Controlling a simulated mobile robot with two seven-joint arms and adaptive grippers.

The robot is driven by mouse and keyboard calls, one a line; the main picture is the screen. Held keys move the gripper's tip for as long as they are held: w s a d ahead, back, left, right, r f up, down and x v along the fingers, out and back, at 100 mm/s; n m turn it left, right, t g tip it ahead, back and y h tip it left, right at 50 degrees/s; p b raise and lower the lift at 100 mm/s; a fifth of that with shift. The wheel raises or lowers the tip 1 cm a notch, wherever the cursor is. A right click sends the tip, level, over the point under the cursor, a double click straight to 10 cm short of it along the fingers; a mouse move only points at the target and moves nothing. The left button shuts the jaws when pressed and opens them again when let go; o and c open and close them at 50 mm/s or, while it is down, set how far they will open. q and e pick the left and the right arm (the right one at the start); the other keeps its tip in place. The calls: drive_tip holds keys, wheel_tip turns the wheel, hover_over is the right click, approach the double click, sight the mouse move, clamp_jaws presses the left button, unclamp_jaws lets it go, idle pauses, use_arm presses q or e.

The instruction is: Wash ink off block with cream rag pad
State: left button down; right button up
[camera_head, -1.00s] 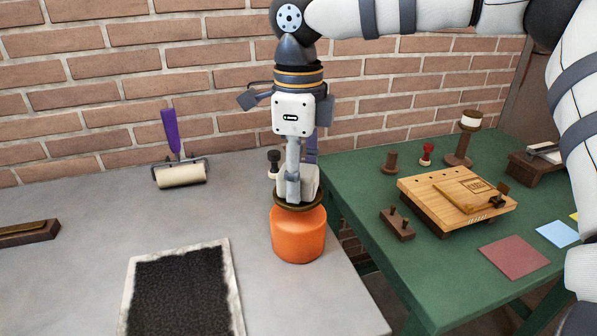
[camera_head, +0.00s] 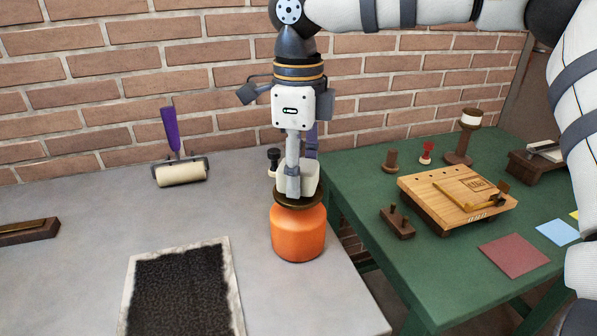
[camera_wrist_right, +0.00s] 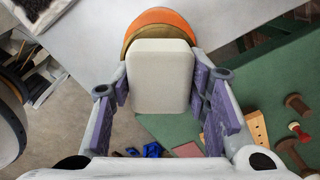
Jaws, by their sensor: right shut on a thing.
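My right gripper (camera_head: 297,185) points down above the orange pot (camera_head: 298,234) near the right end of the grey table. It is shut on the cream rag pad (camera_wrist_right: 160,75), which sits between the purple finger pads in the right wrist view. The cream pad (camera_head: 312,175) is partly hidden by the fingers in the head view. It overlaps the pot's brown rim, and I cannot tell whether they touch. A lettered tan block (camera_head: 478,186) lies on the wooden board (camera_head: 430,200) on the green table. Ink on it is too small to make out. My left gripper is not in view.
A black inked slab (camera_head: 180,290) lies on the grey table, with a purple-handled roller (camera_head: 180,172) behind it. The green table (camera_head: 365,235) also holds a brown stand (camera_head: 397,222), small stamps, a tall spool stand (camera_head: 462,140) and coloured cards (camera_head: 514,255). A brick wall stands behind.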

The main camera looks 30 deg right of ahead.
drive_tip(key=shift+r, duration=3.2)
